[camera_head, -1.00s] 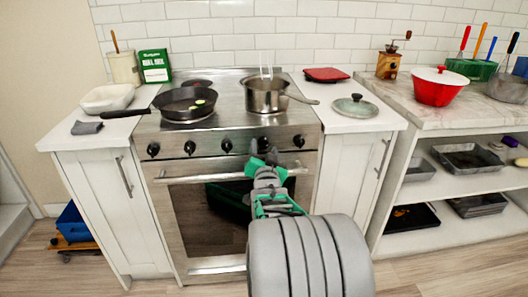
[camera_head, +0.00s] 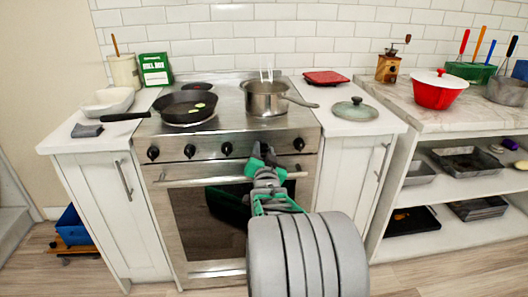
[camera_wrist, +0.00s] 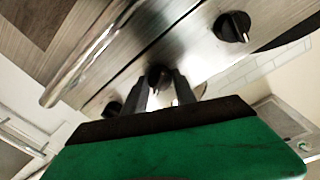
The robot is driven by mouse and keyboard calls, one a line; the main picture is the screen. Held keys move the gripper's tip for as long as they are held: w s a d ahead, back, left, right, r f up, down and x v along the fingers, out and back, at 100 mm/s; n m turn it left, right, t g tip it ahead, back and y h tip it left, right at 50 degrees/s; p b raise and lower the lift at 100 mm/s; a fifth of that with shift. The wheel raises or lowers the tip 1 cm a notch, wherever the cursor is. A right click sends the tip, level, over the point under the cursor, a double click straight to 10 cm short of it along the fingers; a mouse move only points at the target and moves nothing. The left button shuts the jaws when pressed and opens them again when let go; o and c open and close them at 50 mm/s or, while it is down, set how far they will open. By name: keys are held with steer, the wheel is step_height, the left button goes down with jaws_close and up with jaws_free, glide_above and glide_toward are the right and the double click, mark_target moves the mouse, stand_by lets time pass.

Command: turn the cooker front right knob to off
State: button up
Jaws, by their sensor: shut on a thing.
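The cooker (camera_head: 215,138) has a steel front with a row of several black knobs above the oven handle. My gripper (camera_head: 263,150) is at the second knob from the right, which it mostly hides in the head view. In the wrist view my gripper's two dark fingers (camera_wrist: 162,88) are closed on either side of this knob (camera_wrist: 158,75). The rightmost knob (camera_head: 299,144) is free and clear of the gripper. Another free knob (camera_wrist: 232,27) shows at upper right in the wrist view. The held knob's pointer angle cannot be read.
The oven handle (camera_head: 210,179) runs just below the knobs, close to my gripper. A frying pan (camera_head: 184,108) and a saucepan (camera_head: 265,98) stand on the hob. A glass lid (camera_head: 355,109) lies on the right counter. The floor before the cooker is partly clear.

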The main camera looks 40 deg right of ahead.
steer(key=shift+f, duration=0.1)
jaws_close()
steer(key=shift+f+n+b, duration=0.15)
steer(key=shift+n+b, duration=0.45)
steer(key=shift+b, duration=0.15)
steer(key=n+b, duration=0.4)
steer(key=shift+f, duration=0.15)
steer(key=n+b, duration=0.4)
steer(key=n, duration=0.1)
steer(key=shift+t+b, duration=0.3)
steer(key=shift+b, duration=0.05)
steer(key=shift+n+b, duration=0.75)
steer(key=shift+n, duration=0.35)
steer(key=shift+s+r, duration=0.1)
steer(key=shift+r, duration=0.1)
steer(key=o, duration=1.2)
jaws_free()
steer(key=shift+c, duration=0.2)
steer(key=shift+r, duration=0.1)
